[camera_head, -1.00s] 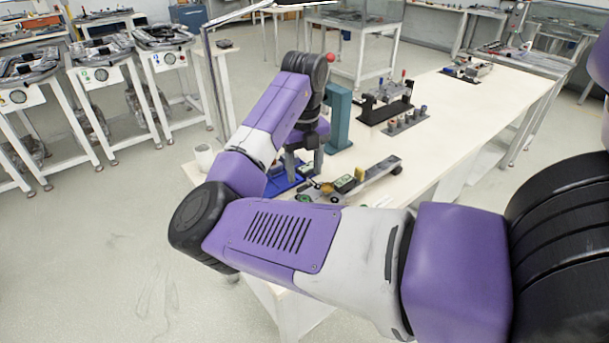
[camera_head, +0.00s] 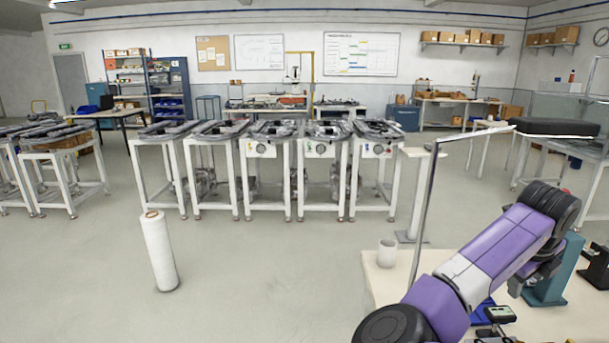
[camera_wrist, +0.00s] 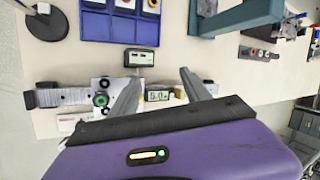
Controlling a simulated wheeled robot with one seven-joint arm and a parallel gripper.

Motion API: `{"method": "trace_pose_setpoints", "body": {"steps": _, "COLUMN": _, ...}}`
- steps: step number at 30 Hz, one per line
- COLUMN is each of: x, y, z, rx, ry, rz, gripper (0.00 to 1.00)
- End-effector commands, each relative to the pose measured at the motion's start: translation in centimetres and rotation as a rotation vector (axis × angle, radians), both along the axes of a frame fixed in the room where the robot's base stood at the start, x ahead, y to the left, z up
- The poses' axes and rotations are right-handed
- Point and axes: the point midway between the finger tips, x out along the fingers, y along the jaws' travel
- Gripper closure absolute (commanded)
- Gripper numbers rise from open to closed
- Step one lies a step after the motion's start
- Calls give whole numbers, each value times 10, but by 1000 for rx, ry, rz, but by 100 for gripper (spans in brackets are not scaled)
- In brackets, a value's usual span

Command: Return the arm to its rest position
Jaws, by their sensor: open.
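My purple and white arm (camera_head: 495,252) reaches over the cream worktable (camera_head: 385,285) at the lower right of the head view. My gripper (camera_wrist: 160,76) shows in the wrist view with its two grey fingers spread and nothing between the tips. It points down at the table, above a small device with a display (camera_wrist: 140,57) and a second display unit (camera_wrist: 158,96). In the head view my gripper is mostly hidden behind my arm.
A teal stand (camera_head: 552,272) is close to my wrist. A blue tray (camera_wrist: 95,22) and a white cup (camera_head: 387,253) are on the table. A thin post (camera_head: 428,205) rises near the table. A white roll (camera_head: 159,250) stands on open floor. White-legged benches (camera_head: 290,175) line up behind.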

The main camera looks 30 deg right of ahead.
Motion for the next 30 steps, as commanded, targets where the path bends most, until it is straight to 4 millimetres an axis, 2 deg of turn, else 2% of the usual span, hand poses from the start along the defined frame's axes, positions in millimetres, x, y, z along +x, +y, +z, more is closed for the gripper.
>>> {"method": "trace_pose_setpoints", "body": {"steps": 3, "x": -9, "y": -33, "z": 23, "rx": -239, "ry": 123, "rz": 159, "gripper": 45}}
{"method": "trace_pose_setpoints", "body": {"steps": 6, "x": -12, "y": -52, "z": 46, "rx": -430, "ry": 251, "rz": 288, "gripper": 45}}
{"method": "trace_pose_setpoints", "body": {"steps": 10, "x": -7, "y": -61, "z": 78, "rx": -680, "ry": 450, "rz": 458, "gripper": 45}}
{"method": "trace_pose_setpoints", "body": {"steps": 14, "x": 8, "y": -51, "z": 107, "rx": -921, "ry": 662, "rz": 626, "gripper": 45}}
{"method": "trace_pose_setpoints", "body": {"steps": 17, "x": 24, "y": -32, "z": 122, "rx": -1089, "ry": 811, "rz": 744, "gripper": 45}}
{"method": "trace_pose_setpoints", "body": {"steps": 22, "x": 54, "y": 20, "z": 131, "rx": -1352, "ry": 1025, "rz": 924, "gripper": 45}}
{"method": "trace_pose_setpoints", "body": {"steps": 26, "x": 71, "y": 71, "z": 125, "rx": -1537, "ry": 1152, "rz": 1047, "gripper": 45}}
{"method": "trace_pose_setpoints", "body": {"steps": 30, "x": 82, "y": 132, "z": 108, "rx": -1723, "ry": 1243, "rz": 1168, "gripper": 45}}
